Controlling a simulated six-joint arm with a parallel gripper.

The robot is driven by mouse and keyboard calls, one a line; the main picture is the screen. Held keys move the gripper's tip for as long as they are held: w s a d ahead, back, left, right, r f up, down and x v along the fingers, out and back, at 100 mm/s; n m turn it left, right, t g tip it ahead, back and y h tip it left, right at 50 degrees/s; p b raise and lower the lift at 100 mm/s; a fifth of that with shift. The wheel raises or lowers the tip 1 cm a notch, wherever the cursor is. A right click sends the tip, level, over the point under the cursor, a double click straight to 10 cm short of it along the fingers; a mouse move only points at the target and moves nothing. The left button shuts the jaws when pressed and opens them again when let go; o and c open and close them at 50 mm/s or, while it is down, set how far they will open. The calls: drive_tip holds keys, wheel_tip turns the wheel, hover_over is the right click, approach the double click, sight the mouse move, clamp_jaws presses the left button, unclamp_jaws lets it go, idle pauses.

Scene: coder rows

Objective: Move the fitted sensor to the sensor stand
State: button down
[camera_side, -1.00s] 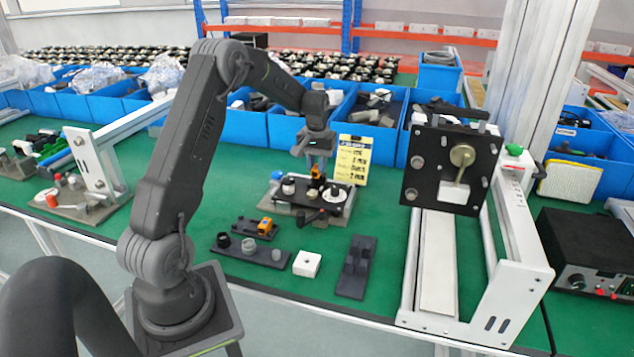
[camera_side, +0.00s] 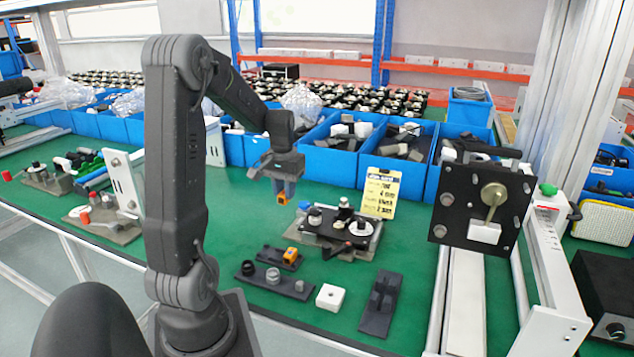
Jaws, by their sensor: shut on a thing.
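My gripper (camera_side: 284,187) is shut on a small orange sensor (camera_side: 283,200), which hangs below the fingers in the air. Below and to the right is the black-topped fixture (camera_side: 320,238), with a white round disc, a grey-white knob and black parts on it. A small black stand (camera_side: 273,258) in front of the fixture bears another orange sensor (camera_side: 291,254). The held sensor is above and apart from both. I cannot tell how the jaws grip its hidden upper part.
A dark strip (camera_side: 285,287) with round parts, a white block (camera_side: 330,297) and a dark slotted block (camera_side: 381,303) lie in front. A yellow card (camera_side: 381,192) stands behind the fixture. A black upright plate (camera_side: 455,218) stands at right. Blue bins line the back.

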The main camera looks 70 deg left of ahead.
drive_tip(key=s+d, duration=0.3)
drive_tip(key=s, duration=0.3)
hover_over(269, 253)
drive_tip(key=shift+f, duration=5.05)
drive_tip(key=shift+f, duration=0.15)
drive_tip(key=shift+s+f, duration=0.1)
drive_tip(key=shift+f, duration=0.5)
drive_tip(key=shift+f, duration=0.4)
drive_tip(key=shift+f, duration=0.2)
drive_tip(key=shift+f, duration=0.2)
